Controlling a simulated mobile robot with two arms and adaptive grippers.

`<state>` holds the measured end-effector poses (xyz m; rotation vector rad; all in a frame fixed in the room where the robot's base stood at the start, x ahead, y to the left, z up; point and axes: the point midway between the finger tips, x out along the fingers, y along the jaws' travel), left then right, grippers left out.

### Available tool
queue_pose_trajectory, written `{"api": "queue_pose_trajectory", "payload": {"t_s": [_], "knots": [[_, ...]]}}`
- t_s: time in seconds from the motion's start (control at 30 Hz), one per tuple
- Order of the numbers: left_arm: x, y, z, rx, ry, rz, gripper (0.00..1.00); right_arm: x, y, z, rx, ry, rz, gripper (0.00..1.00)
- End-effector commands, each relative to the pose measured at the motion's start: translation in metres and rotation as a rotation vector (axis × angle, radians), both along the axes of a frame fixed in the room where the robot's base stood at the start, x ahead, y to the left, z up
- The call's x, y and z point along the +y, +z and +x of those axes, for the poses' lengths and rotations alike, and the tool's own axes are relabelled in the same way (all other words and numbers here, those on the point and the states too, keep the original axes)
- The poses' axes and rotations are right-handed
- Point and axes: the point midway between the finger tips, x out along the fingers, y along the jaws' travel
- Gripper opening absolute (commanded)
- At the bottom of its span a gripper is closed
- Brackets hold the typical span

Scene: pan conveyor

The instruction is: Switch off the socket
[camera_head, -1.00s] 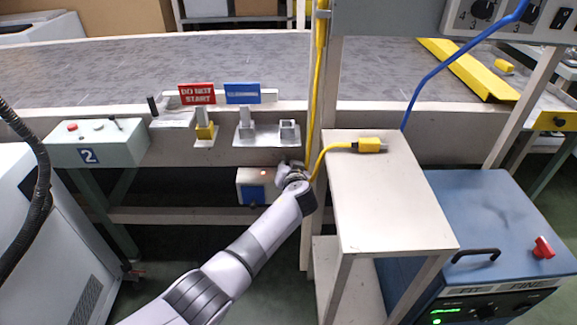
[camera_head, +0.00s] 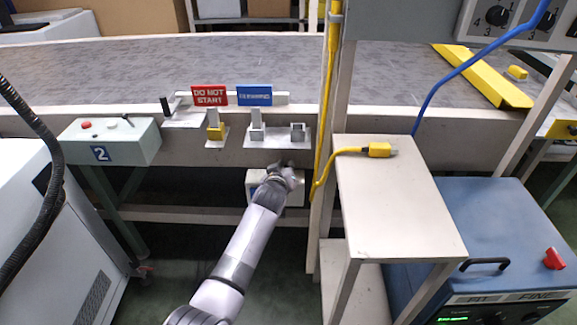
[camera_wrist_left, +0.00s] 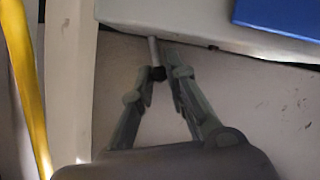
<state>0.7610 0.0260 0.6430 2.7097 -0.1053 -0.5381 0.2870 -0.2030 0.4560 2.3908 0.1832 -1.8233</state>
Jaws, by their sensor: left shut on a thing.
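The socket is a small off-white box (camera_head: 297,196) with a blue panel, under the conveyor's front rail in the head view. My left gripper (camera_head: 283,170) is in front of it and hides much of its face. In the left wrist view, the box's pale casing (camera_wrist_left: 180,18) and blue panel (camera_wrist_left: 285,15) are at the top. A short light lever with a dark end (camera_wrist_left: 153,50) sticks out of the casing. The fingers of my left gripper (camera_wrist_left: 164,72) are closed in around this lever. My right gripper is not in view.
A yellow cable (camera_head: 324,120) runs down a post right of the socket. A beige stand (camera_head: 390,200) holds a yellow plug (camera_head: 379,150). A control box marked 2 (camera_head: 120,142) is at left. Red (camera_head: 211,95) and blue (camera_head: 254,95) signs stand above the rail.

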Motion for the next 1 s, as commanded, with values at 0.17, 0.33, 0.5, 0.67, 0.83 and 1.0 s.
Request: {"api": "queue_pose_trajectory", "payload": {"t_s": [0.17, 0.33, 0.5, 0.67, 0.83, 1.0], "knots": [[0.0037, -0.002, -0.0001, 0.002, 0.003, -0.037, 0.0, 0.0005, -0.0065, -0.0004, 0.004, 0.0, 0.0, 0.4], [0.0039, -0.0028, -0.0001, 0.003, 0.002, -0.047, 0.0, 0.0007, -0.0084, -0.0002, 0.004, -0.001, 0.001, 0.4], [0.004, -0.003, -0.0002, 0.004, 0.002, -0.047, 0.0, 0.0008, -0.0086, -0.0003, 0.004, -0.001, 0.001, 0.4], [0.004, -0.0032, -0.0003, 0.004, 0.002, -0.047, 0.16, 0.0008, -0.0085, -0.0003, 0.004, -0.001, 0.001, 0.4], [0.0035, -0.0028, -0.0002, 0.003, 0.001, -0.048, 0.27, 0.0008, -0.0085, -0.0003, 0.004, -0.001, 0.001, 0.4], [0.0029, -0.0022, -0.0002, 0.002, 0.001, -0.048, 0.34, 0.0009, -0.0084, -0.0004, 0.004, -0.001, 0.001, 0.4]]}}
